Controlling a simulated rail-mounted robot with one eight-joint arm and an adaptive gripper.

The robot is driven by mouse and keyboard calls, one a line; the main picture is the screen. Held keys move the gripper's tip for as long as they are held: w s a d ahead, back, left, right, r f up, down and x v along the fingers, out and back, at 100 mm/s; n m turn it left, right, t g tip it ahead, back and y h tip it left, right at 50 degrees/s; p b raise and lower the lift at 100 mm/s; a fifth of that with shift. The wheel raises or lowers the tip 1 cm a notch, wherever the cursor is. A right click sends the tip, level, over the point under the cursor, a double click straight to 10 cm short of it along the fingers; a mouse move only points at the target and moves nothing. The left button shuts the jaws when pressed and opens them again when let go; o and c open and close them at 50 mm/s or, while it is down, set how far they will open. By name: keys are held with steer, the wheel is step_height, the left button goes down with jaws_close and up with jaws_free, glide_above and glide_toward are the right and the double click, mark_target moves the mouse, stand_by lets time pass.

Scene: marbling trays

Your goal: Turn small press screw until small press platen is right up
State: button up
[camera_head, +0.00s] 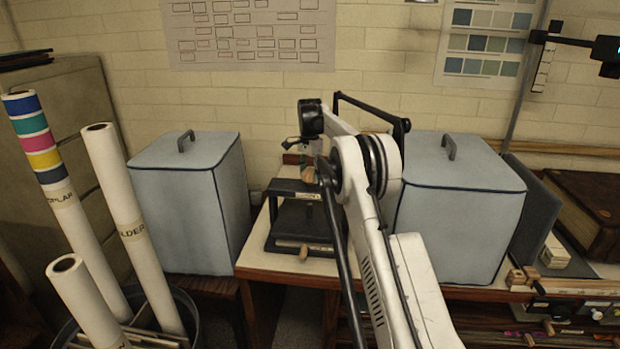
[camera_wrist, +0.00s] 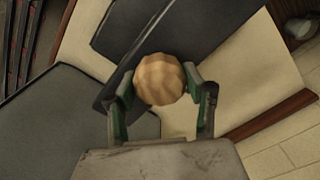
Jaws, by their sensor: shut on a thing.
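The small press (camera_head: 268,240) is a dark frame standing on the pale table, partly hidden behind my arm. Its screw has a round, ribbed wooden knob (camera_head: 309,177) on top of the dark crossbeam. In the wrist view the knob (camera_wrist: 160,78) sits between the two green-lined fingers of my gripper (camera_wrist: 160,88), which is shut on it from both sides, seen from above. The dark crossbeam (camera_wrist: 110,30) runs below the knob. The platen looks like a dark plate under the crossbeam in the head view, but its height is too unclear to tell.
Blue-grey covered boxes stand left (camera_head: 190,200) and right (camera_head: 460,210) of the press. Paper rolls (camera_head: 135,220) stand in a bin at the left. A wooden handle (camera_head: 290,244) sticks out at the press's front. Some pale tabletop (camera_head: 252,262) is bare beside the press.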

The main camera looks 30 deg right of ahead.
mark_target(310, 171)
steer(key=n+b, duration=0.1)
steer(key=n, duration=0.4)
steer(key=shift+n, duration=0.3)
steer(key=n+b, duration=0.1)
steer(key=n, duration=1.1)
steer(key=shift+a+n, duration=0.1)
steer(key=shift+n, duration=0.3)
steer(key=n, duration=0.5)
steer(key=shift+b, duration=0.3)
steer(key=shift+n, duration=0.4)
steer(key=o, duration=1.2)
steer(key=shift+c, duration=0.2)
steer(key=shift+r, duration=3.8)
